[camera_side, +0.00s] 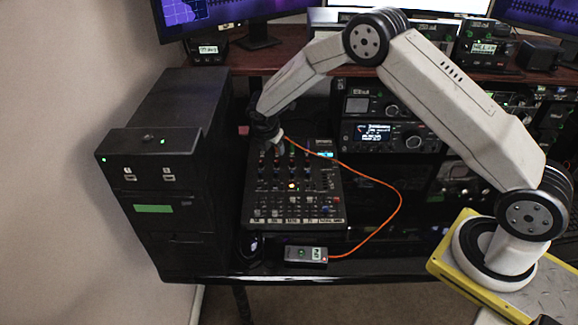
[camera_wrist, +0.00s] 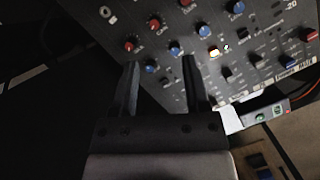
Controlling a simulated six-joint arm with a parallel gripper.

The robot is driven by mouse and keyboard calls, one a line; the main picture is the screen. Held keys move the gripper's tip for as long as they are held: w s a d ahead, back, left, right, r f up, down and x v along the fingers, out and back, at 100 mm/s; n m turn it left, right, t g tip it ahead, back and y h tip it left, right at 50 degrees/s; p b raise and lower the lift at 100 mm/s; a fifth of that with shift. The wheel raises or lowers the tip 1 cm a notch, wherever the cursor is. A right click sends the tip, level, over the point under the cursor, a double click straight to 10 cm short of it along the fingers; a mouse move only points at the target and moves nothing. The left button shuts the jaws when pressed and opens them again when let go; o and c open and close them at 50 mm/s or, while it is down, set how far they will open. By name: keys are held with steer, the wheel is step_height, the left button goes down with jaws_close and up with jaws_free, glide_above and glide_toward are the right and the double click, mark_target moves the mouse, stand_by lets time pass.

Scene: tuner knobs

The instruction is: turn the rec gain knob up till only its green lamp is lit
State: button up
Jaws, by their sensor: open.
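The black mixer panel (camera_side: 330,195) carries rows of red, blue and dark knobs, and it also shows in the wrist view (camera_wrist: 180,25). I cannot read which knob is the rec gain knob. A bright white-orange lit spot (camera_wrist: 213,51) glows on the panel, with a small pale greenish spot (camera_wrist: 227,48) beside it. In the side view a bright spot (camera_side: 291,185) shows mid-panel. My gripper (camera_wrist: 160,62) is open over the panel, its fingers apart, with a blue knob (camera_wrist: 151,67) showing between them. I cannot tell whether they touch it. In the side view my gripper (camera_side: 277,143) is above the panel's upper left.
A small box (camera_side: 306,254) with lit lamps and an orange cable (camera_side: 400,205) lies in front of the mixer. A black computer tower (camera_side: 165,170) stands close on the left. Radio units (camera_side: 385,133) stand at the right, and monitors at the back.

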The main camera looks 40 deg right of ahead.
mark_target(277, 161)
steer(key=shift+w+d+f+n, duration=0.1)
steer(key=shift+w+f+n, duration=0.3)
steer(key=shift+w+f, duration=0.1)
steer(key=shift+x, duration=3.85)
steer(key=shift+s, duration=0.15)
jaws_close()
